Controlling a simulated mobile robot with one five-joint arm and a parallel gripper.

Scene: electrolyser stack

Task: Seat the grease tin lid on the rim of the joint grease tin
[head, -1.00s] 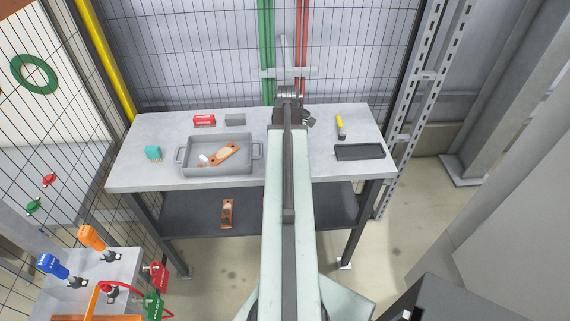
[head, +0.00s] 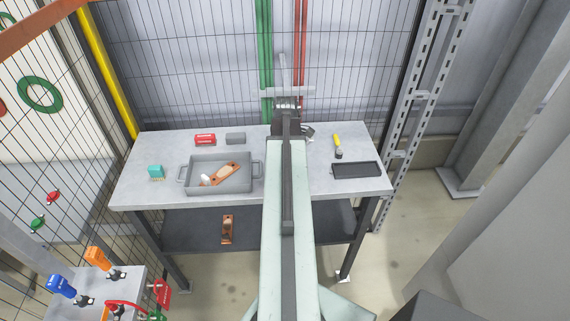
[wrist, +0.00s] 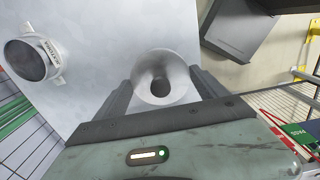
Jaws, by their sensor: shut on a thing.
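In the wrist view my gripper (wrist: 165,82) is shut on a pale grey round piece with a dark centre, which I take to be the grease tin lid (wrist: 150,64). The fingers lie on either side of it. A grey, labelled round can with a dark top, likely the joint grease tin (wrist: 48,50), stands on the table at the upper left, apart from the held piece. In the head view my arm covers most of my gripper, and I cannot make out the lid or tin there.
Mesh fencing stands behind.

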